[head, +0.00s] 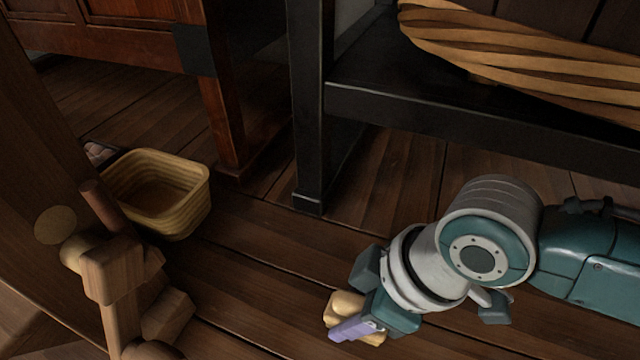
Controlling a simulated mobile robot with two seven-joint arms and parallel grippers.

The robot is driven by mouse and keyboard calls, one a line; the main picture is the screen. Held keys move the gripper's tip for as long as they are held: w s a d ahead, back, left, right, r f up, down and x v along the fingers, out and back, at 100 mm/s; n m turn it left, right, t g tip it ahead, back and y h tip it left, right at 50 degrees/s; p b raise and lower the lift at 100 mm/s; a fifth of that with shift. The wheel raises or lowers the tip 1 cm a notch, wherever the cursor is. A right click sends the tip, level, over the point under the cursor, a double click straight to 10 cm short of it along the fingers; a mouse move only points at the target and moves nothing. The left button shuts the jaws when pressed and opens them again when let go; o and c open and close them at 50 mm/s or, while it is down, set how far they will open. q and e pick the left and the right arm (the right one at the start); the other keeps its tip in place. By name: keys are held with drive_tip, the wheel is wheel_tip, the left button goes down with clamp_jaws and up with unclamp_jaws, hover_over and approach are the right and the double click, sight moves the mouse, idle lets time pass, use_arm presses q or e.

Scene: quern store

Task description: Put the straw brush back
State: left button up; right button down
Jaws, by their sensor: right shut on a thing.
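My right gripper (356,318) is low in the middle of the head view, pointing down and left over the floor. It is shut on a small tan thing, which looks like the straw brush (345,304). Only parts of the brush show around the fingers, and the rest is hidden by the gripper. I cannot tell whether the brush touches the floor. My left gripper is not in view.
A yellow woven basket (186,208) stands on the floor at the left, looking empty. A jointed wooden frame (112,270) stands in front of it. A black bench (430,108) bears a large coiled-straw item (500,50). Floor between basket and gripper is clear.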

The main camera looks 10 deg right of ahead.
drive_tip(key=shift+r, duration=0.1)
drive_tip(key=shift+c, duration=1.7)
unclamp_jaws()
